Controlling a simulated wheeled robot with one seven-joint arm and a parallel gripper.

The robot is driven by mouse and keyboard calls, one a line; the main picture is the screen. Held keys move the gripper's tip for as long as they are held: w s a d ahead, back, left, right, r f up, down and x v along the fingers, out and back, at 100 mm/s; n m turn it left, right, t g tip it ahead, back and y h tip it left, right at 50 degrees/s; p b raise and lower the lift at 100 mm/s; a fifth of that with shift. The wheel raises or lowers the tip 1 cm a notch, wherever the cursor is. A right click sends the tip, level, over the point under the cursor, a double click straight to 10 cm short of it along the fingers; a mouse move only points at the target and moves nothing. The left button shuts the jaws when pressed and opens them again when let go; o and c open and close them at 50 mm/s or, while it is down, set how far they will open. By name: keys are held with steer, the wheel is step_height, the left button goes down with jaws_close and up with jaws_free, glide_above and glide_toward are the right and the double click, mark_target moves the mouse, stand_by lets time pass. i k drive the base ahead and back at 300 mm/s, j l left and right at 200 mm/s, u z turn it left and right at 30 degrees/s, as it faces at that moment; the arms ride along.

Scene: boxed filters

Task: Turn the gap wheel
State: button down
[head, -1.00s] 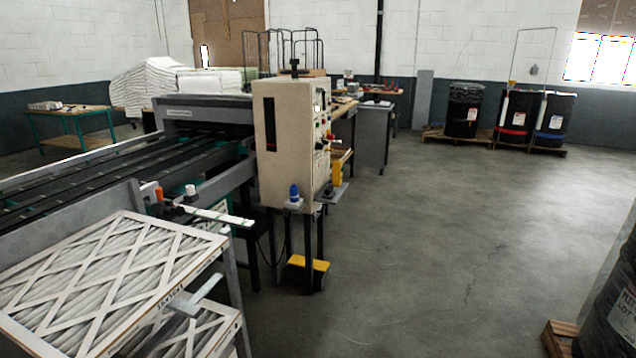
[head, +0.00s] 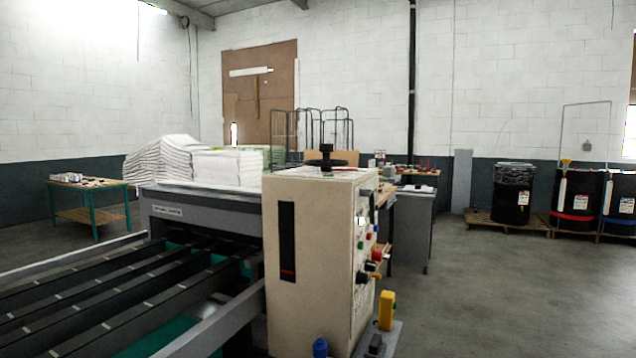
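A black handwheel (head: 325,158) sits flat on top of the beige control cabinet (head: 322,250), with a small upright knob or post at its middle. It looks like the gap wheel. The cabinet stands at the right end of the conveyor machine. Its front has a dark vertical slot with a red mark low in it. Its right side carries several buttons and knobs (head: 374,256). My gripper is not in view.
The conveyor bed (head: 130,285) with dark slats fills the lower left. A yellow box (head: 386,310) and a blue-capped item (head: 320,347) are low by the cabinet. Open floor (head: 490,290) lies to the right. Black drums (head: 512,194) stand on pallets at the back right.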

mark_target(326, 164)
steer(key=i+j+u, duration=0.1)
steer(key=i, duration=0.35)
steer(key=i+j+u, duration=0.1)
steer(key=i, duration=0.3)
